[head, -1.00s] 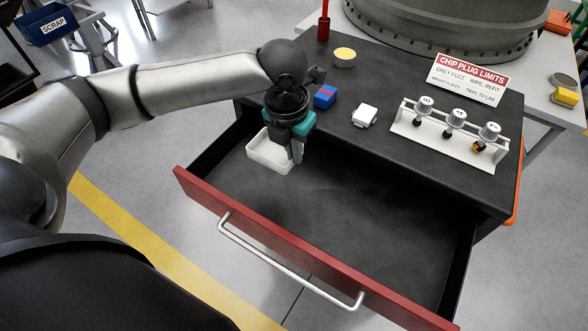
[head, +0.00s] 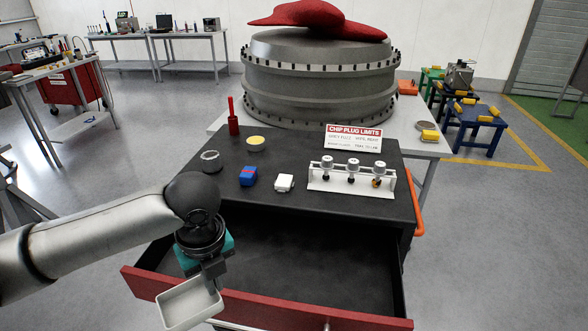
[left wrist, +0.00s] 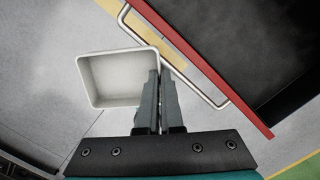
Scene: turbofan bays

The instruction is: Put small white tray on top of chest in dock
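The small white tray (head: 190,304) is held by my left gripper (head: 214,275), in front of the open drawer's red front. In the left wrist view the tray (left wrist: 119,102) hangs at the left of the fingers (left wrist: 158,98), which are closed together on its right wall. The tray looks empty. The chest (head: 330,212) has a dark top and stands in the middle of the head view, its drawer (head: 300,262) pulled out. The chest top is above and beyond the tray in the picture. My right gripper is not in view.
On the chest top stand a blue box (head: 248,176), a white block (head: 284,183), a plug rack (head: 350,180), a sign (head: 353,139), a yellow-topped tin (head: 255,144), a glass dish (head: 210,161) and a red-handled tool (head: 233,120). The top's front strip is clear.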

